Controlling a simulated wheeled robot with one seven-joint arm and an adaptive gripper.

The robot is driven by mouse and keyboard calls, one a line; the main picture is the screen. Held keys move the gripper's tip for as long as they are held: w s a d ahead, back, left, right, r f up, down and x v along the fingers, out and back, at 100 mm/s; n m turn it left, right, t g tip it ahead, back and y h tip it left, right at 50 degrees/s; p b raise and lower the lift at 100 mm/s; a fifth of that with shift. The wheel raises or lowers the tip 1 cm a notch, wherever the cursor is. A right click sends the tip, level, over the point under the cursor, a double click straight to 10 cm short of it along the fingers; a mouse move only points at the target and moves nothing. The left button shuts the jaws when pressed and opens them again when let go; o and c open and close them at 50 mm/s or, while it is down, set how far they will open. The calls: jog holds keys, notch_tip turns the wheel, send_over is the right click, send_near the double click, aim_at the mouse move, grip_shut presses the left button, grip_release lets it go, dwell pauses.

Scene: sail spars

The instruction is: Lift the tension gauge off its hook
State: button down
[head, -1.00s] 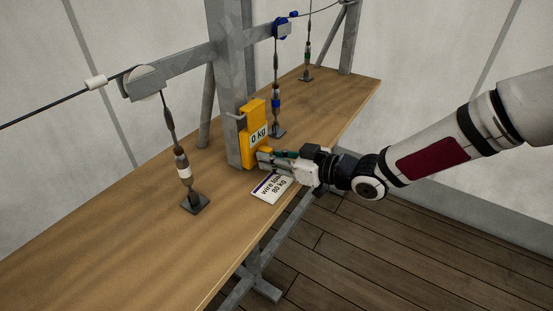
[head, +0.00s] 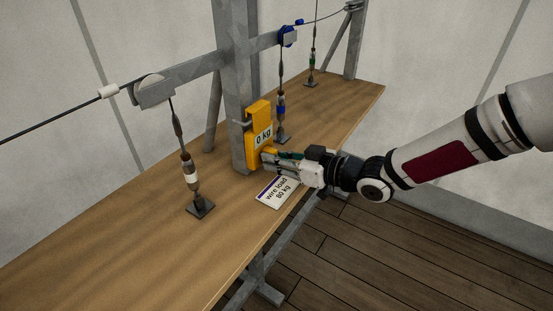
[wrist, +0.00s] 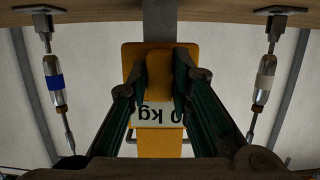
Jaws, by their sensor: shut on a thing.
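The tension gauge (head: 257,115) is a yellow-orange block with a white "0 kg" label. It stands upright against the grey steel post, beside a small hook bracket (head: 241,123) at its left edge. My gripper (head: 269,160) is at the gauge's lower end and is shut on it. In the wrist view the gauge (wrist: 160,142) appears upside down, with the green-padded fingers of my gripper (wrist: 159,62) on both sides of its narrower end. Whether the gauge is still seated on the hook cannot be told; the contact there is too small to see.
A "wire load 80 kg" card (head: 278,191) lies on the wooden bench (head: 130,235) just below my gripper. The grey post (head: 234,60) rises behind the gauge. Turnbuckles with white (head: 190,175), blue (head: 281,102) and green bands stand around it. The bench's front left is clear.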

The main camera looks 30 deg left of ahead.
jog(key=shift+r+p, duration=0.7)
jog(key=shift+r, duration=0.3)
jog(key=shift+d, duration=0.15)
dwell(0.5)
jog(key=shift+f+p+v, duration=0.2)
jog(key=shift+p+v, duration=0.05)
jog(key=shift+v, duration=0.5)
jog(key=shift+f+p+v, duration=0.15)
jog(key=shift+p+v, duration=0.05)
jog(key=shift+v, duration=0.55)
jog(key=shift+d, duration=0.2)
jog(key=shift+p+v, duration=1.1)
jog(key=shift+v, duration=1.45)
jog(key=shift+f, duration=0.15)
